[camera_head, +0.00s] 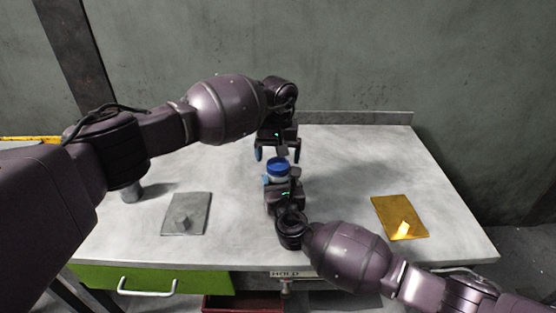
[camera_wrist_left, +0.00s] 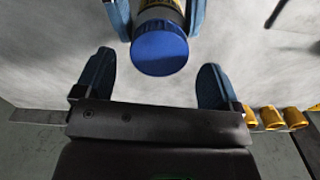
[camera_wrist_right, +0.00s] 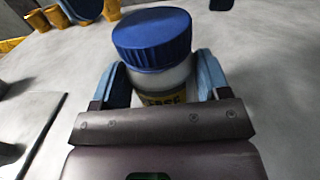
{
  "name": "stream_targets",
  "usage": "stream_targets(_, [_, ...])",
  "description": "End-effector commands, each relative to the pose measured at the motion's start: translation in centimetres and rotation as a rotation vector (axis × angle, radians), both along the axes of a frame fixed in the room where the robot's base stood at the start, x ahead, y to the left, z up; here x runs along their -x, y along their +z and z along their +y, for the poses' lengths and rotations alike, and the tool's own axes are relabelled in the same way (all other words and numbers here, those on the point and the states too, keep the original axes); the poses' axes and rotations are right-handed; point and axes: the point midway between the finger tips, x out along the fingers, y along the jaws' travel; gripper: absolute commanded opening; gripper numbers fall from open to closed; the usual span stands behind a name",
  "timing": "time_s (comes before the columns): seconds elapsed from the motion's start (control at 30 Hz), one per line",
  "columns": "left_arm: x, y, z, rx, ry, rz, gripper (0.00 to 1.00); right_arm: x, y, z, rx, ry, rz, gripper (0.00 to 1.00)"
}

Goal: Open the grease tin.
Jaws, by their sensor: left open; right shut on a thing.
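The grease tin (camera_head: 278,179) is a pale jar with a blue lid (camera_head: 277,164) and a yellow label, which shows in the right wrist view (camera_wrist_right: 165,98). My right gripper (camera_head: 283,182) is shut around the tin's body, below the lid, and the tin looks upright. The lid is on the tin. My left gripper (camera_head: 277,155) is open and empty, on the far side of the tin. In the left wrist view the lid (camera_wrist_left: 159,53) lies ahead of the gap between my left fingertips (camera_wrist_left: 155,75), apart from them.
A grey plate (camera_head: 197,202) with a small grey block (camera_head: 182,221) lies on the left of the table. A gold plate (camera_head: 389,207) with a glowing piece (camera_head: 403,228) lies on the right. A green drawer (camera_head: 205,281) is at the front.

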Motion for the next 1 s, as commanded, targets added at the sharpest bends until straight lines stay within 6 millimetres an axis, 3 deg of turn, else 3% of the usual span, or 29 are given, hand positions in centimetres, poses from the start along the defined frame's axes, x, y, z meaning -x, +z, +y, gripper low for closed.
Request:
stream_targets(0.17, [0.0,1.8,0.0,0.0,-0.001,-0.001,0.89,0.0,-0.1,0.0,0.001,-0.001,0.001,0.03])
stream_targets(0.2, [0.0,2.0,0.0,0.0,0.0,0.0,0.84,0.0,-0.1,0.0,0.001,-0.001,0.001,0.03])
stream_targets(0.63, [0.1,5.1,-0.1,0.002,0.084,0.0,0.84,0.0,-0.1,0.0,0.001,-0.001,0.001,0.03])
stream_targets(0.77, [0.1,4.8,0.0,0.001,0.097,0.002,0.84,0.0,-0.1,0.0,0.001,-0.001,0.001,0.03])
stream_targets(1.0, [0.1,1.7,-0.1,0.002,0.096,0.003,0.84,0.0,-0.1,0.0,0.001,-0.001,0.001,0.03])
